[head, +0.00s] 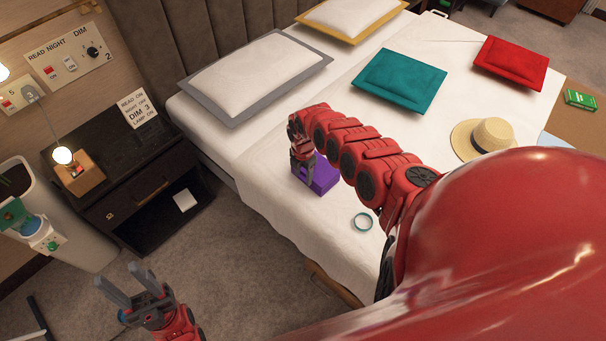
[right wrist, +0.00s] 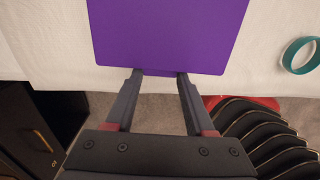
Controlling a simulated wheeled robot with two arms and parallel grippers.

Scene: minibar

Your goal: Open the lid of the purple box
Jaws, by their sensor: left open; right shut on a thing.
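The purple box (head: 325,176) sits on the white bed near its left edge. It also shows from close up in the right wrist view (right wrist: 168,32), where a flat purple face fills the top middle. My right gripper (head: 303,172) is at the near left side of the box. In the right wrist view its fingertips (right wrist: 159,74) are shut on a narrow purple piece at the box's near edge. The fingers partly hide the box in the head view, and I cannot tell whether the lid is raised. My left gripper (head: 117,273) is open and empty, over the floor.
A teal ring (head: 363,222) lies on the bed close to the box. A straw hat (head: 482,139) and several cushions lie farther back. A dark nightstand (head: 128,180) stands left of the bed, with carpet in front.

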